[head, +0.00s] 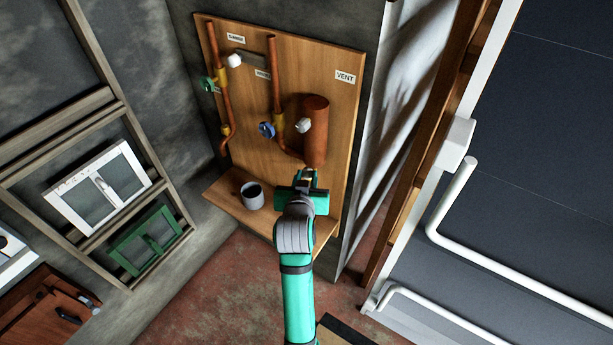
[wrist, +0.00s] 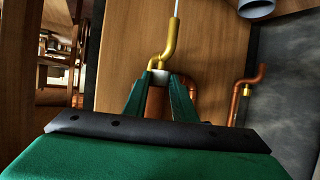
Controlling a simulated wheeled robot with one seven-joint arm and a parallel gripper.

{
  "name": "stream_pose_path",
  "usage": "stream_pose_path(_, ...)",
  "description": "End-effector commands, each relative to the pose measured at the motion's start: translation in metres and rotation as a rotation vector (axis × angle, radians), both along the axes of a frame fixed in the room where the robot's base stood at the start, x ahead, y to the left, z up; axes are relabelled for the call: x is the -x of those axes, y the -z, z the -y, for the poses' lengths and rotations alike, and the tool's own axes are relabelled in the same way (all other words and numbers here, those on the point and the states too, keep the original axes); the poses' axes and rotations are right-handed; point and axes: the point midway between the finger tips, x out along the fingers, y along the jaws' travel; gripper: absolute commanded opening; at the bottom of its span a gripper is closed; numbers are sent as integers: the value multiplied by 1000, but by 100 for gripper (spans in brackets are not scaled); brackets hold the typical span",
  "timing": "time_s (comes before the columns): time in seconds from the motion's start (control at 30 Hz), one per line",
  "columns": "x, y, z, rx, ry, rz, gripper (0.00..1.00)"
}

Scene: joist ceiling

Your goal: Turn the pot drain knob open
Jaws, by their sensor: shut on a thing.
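The copper pot (head: 316,130) is an upright cylinder on the right part of the wooden board. My gripper (head: 307,178) is just below the pot's lower end. In the wrist view my green fingers (wrist: 160,84) are closed around a small pale knob (wrist: 160,76), which I take to be the pot drain knob. A bent brass drain pipe (wrist: 168,42) shows right beside the knob. Part of the copper pot shows between the fingers. In the head view the gripper hides the knob, and how far it is turned cannot be told.
Another white knob (head: 303,125) is on the pot. A grey mug (head: 252,196) stands on the shelf (head: 225,190), left of my gripper.

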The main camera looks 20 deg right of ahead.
Motion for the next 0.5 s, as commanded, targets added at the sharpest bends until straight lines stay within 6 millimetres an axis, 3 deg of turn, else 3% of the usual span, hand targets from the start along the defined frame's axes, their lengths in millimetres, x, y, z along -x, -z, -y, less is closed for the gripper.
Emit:
stream_pose_path(0.4,1,0,2,2,-18,1,2)
stream_pose_path(0.43,1,0,2,2,-18,1,32)
stream_pose_path(0.5,1,0,2,2,-18,1,43)
